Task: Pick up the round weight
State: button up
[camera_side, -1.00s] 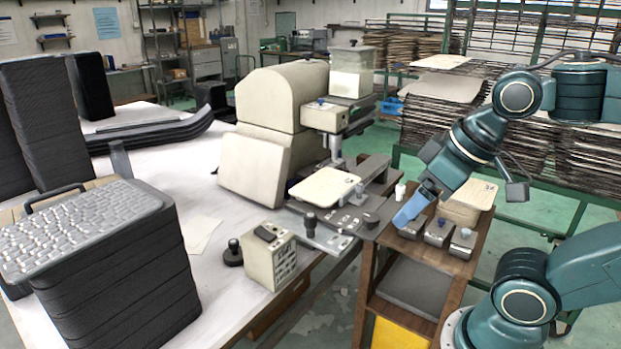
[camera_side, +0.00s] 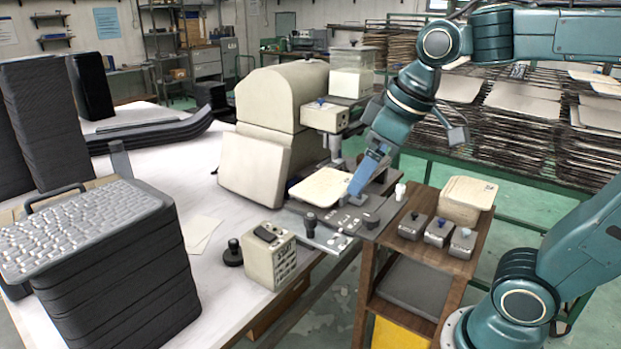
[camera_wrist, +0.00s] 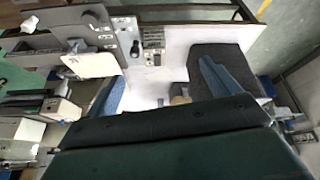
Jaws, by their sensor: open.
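The round weight (camera_side: 233,256) is a black disc with an upright knob. It stands on the white table in the side view, just left of a cream control box (camera_side: 270,258). In the wrist view the blue fingers of my gripper (camera_wrist: 165,88) stand wide apart, with the white table beyond.
The grey machine plate (camera_side: 325,238) with upright knobs is between my gripper and the weight. A tall stack of dark panels (camera_side: 125,285) stands left of the weight. A wooden cart (camera_side: 470,268) holds several small blocks. The white table (camera_side: 190,170) has free room behind the weight.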

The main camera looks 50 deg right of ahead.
jog(key=w+n+g, duration=0.1)
jog(key=w+n, duration=0.1)
jog(key=w, duration=0.8)
jog(key=n+g, duration=0.3)
jog(key=n, duration=0.6)
send_over(233, 241)
jog(key=d, duration=0.1)
notch_tip(233, 241, down, 22)
jog(key=f, duration=0.1)
jog(key=shift+s+y, duration=0.3)
jog(key=shift+y, duration=0.1)
jog(key=shift+f, duration=0.1)
jog(key=shift+w+a+f, duration=0.1)
jog(key=shift+a+f, duration=0.05)
jog(key=shift+f, duration=1.25)
jog(key=shift+w+a+f, duration=0.1)
jog(key=shift+a+f, duration=0.05)
jog(key=shift+f, duration=1.25)
jog(key=shift+a+f, duration=0.15)
jog(key=shift+f, duration=1.25)
jog(key=shift+f, duration=0.15)
